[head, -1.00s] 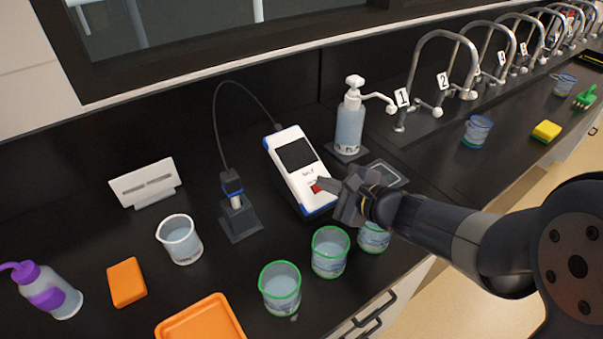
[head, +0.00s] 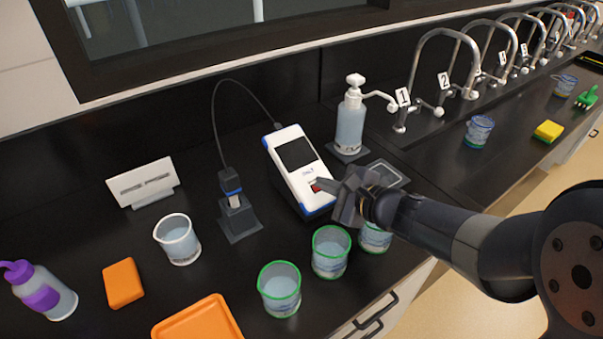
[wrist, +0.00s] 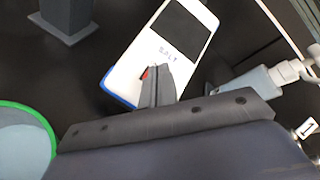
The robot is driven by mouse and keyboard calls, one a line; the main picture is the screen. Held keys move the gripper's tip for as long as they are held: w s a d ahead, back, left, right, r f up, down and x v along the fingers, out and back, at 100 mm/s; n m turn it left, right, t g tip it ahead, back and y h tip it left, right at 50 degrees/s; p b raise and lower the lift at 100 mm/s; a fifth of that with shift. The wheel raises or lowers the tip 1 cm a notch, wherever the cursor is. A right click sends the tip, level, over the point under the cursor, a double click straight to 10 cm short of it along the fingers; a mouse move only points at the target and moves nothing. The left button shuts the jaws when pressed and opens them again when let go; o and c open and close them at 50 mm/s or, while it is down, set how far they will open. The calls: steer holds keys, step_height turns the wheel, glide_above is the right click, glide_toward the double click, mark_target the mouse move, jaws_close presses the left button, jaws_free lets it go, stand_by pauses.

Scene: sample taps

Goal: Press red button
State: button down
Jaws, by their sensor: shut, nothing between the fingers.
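The red button (head: 316,188) is on the lower face of a white meter (head: 288,179) with blue corners and a dark screen, lying on the black counter. My gripper (head: 322,185) is shut and empty, its fingertips at the button's right edge in the head view. In the wrist view the shut fingers (wrist: 157,78) lie over the lower part of the meter (wrist: 135,62). A sliver of the red button (wrist: 144,73) shows beside the fingertips, and the rest is hidden. I cannot tell whether the tips touch it.
Green-rimmed beakers (head: 330,252) stand in front of the meter. A probe in a dark stand (head: 238,220) is to its left, cabled to the meter. A soap dispenser (head: 349,125) stands behind right. Taps (head: 428,80) line the back right.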

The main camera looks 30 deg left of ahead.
stand_by(0.4)
steer(key=shift+s+d+r, duration=0.1)
steer(key=shift+d+r, duration=0.1)
steer(key=shift+r, duration=0.25)
steer(key=r+p, duration=0.1)
steer(key=d+r+p, duration=0.1)
steer(key=r, duration=0.1)
steer(key=s+d+r+p, duration=0.1)
steer(key=r, duration=0.1)
steer(key=shift+s+d+r, duration=0.1)
steer(key=shift+d+r, duration=0.05)
steer(key=shift+r, duration=0.05)
stand_by(0.5)
